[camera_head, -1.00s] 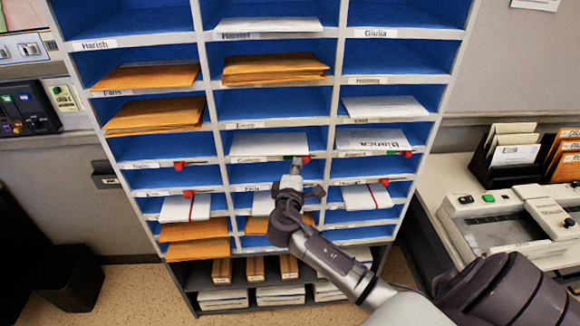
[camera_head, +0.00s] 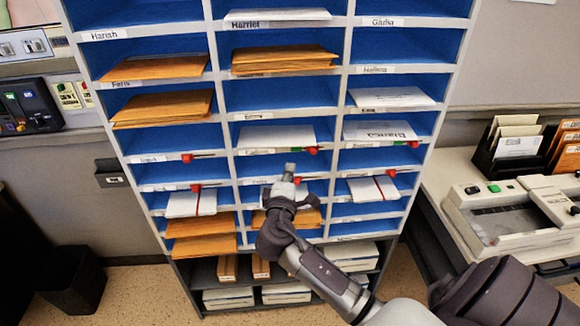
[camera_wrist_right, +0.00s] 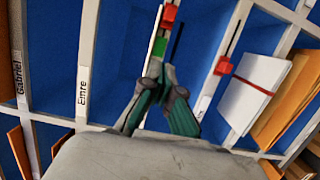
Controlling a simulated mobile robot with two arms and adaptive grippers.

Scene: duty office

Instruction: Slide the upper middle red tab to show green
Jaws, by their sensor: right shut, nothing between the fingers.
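The upper middle red tab (camera_head: 312,150) sits toward the right end of its strip on the rack's middle column, with a green patch (camera_head: 303,150) showing just left of it. In the right wrist view the same red tab (camera_wrist_right: 168,15) is near the top edge and the green patch (camera_wrist_right: 158,47) is just below it. My right gripper (camera_head: 289,169) is shut and empty, a little below and left of the tab. It also shows in the wrist view (camera_wrist_right: 166,76), its fingertips close to the green patch; I cannot tell if they touch. My left gripper is out of view.
The lower middle red tab (camera_head: 298,181) is close beside my right gripper. Other red tabs are at the upper left (camera_head: 187,158), lower left (camera_head: 196,188), upper right (camera_head: 413,144) and lower right (camera_head: 391,173). A desk machine (camera_head: 510,215) stands at the right.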

